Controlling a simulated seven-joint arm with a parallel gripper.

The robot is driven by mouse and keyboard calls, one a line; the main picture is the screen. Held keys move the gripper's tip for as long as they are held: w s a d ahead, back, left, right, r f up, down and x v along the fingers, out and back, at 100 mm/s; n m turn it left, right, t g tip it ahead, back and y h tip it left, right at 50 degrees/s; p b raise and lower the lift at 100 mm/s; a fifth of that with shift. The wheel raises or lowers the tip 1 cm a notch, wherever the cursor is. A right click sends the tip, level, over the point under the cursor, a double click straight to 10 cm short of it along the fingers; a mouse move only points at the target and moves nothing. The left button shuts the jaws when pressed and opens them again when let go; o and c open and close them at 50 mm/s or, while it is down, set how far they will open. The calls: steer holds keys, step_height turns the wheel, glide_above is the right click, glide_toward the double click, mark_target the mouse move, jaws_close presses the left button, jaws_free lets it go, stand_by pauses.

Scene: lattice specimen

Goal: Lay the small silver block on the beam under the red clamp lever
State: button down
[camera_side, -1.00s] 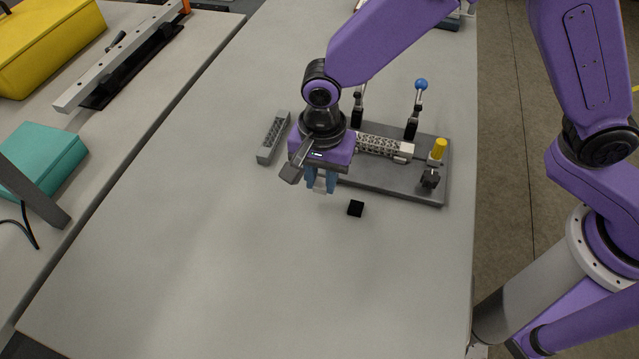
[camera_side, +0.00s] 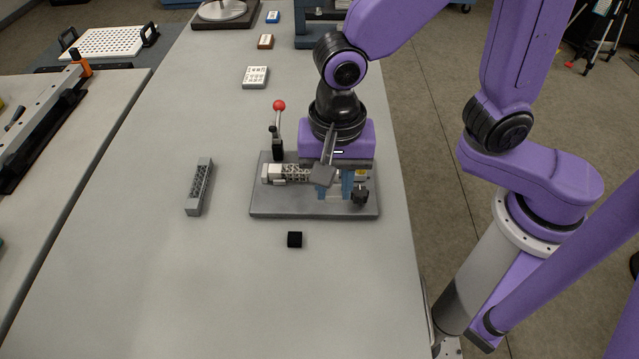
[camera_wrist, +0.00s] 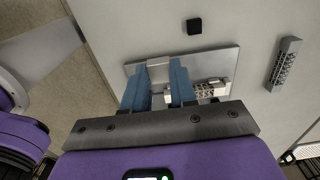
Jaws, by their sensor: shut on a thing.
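My gripper (camera_side: 334,192) is shut on the small silver block (camera_wrist: 160,61), which shows as a pale piece between the blue fingertips in the wrist view. The gripper is over the right part of the grey fixture plate (camera_side: 285,208). The pale lattice beam (camera_side: 292,173) lies on the plate, its left part visible and its right part hidden behind my gripper. The red clamp lever (camera_side: 279,106) stands upright at the beam's left end, its red ball on top. The beam also shows in the wrist view (camera_wrist: 207,90), to the right of the fingers.
A small black cube (camera_side: 295,240) lies on the table in front of the plate. A grey lattice bar (camera_side: 199,186) lies to the plate's left. A black clamp (camera_side: 360,193) stands near the plate's right edge, close to the fingers. The table's front left is clear.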

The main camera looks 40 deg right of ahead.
steer(key=w+f, duration=0.1)
steer(key=w, duration=0.8)
glide_above(275, 168)
step_height(275, 168, down, 2)
steer(key=shift+f, duration=2.3)
steer(key=shift+f, duration=0.4)
steer(key=shift+c, duration=1.7)
jaws_free()
steer(key=shift+r, duration=0.15)
steer(key=shift+r, duration=2.4)
